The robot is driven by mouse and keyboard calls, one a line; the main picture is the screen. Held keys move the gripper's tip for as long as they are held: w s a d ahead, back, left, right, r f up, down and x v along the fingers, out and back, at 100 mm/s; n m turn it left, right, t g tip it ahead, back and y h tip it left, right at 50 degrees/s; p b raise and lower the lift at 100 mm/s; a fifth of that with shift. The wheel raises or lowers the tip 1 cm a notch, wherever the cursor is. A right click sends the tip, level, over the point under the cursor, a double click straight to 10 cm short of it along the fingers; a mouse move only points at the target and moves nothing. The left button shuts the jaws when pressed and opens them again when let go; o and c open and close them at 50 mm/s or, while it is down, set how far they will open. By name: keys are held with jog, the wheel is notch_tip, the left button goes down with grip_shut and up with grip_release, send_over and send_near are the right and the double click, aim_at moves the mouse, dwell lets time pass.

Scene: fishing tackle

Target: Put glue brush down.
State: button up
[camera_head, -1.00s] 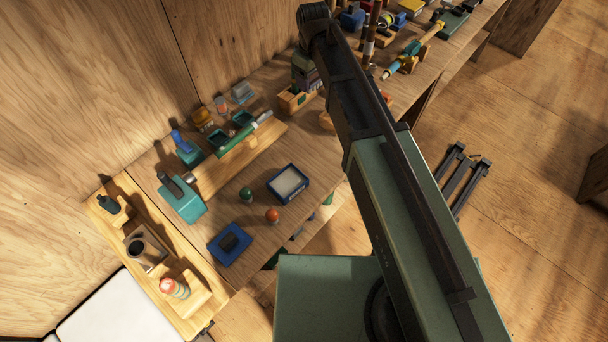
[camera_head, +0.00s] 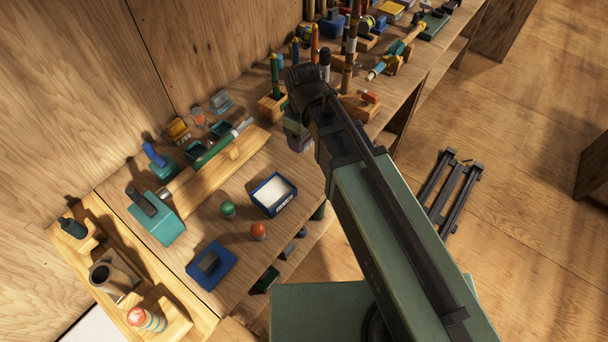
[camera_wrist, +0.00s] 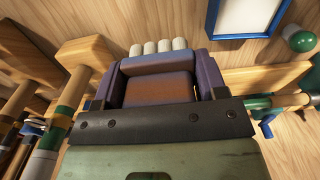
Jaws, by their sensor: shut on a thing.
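My gripper (camera_head: 299,141) is at the end of my arm, above the workbench, between the upright-pen holder and the blue tray. In the wrist view its purple fingers (camera_wrist: 160,84) flank a brownish block and are shut. The glue brush in its grip is largely hidden by the gripper, and I cannot make out its shape or tip. A long green-handled tool (camera_head: 222,145) lies across a wooden rack (camera_head: 215,172) on the left of the bench.
A blue tray with a white inside (camera_head: 272,194), a green ball (camera_head: 227,210) and an orange ball (camera_head: 258,231) stand near the front edge. A teal block (camera_head: 156,222) is to the left. A wooden holder (camera_head: 272,109) with upright rods stands behind my gripper.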

aim_at(304, 169)
notch_tip(304, 169, down, 11)
jog(key=b, duration=0.8)
jog(key=shift+f, duration=0.15)
jog(key=shift+r, duration=0.3)
jog(key=shift+f, duration=0.15)
jog(key=o, duration=0.8)
jog(key=shift+o, duration=0.2)
notch_tip(304, 169, up, 13)
jog(key=p, duration=1.2)
jog(key=shift+f, duration=0.2)
jog(key=shift+d+f, duration=0.15)
jog(key=shift+d, duration=0.1)
jog(key=s+d+m, duration=0.3)
jog(key=d+m, duration=0.2)
jog(key=d, duration=0.2)
jog(key=s+d+m, duration=0.3)
jog(key=d+m, duration=0.2)
jog(key=d, duration=0.2)
jog(key=shift+s+d, duration=0.2)
jog(key=shift+d, duration=0.1)
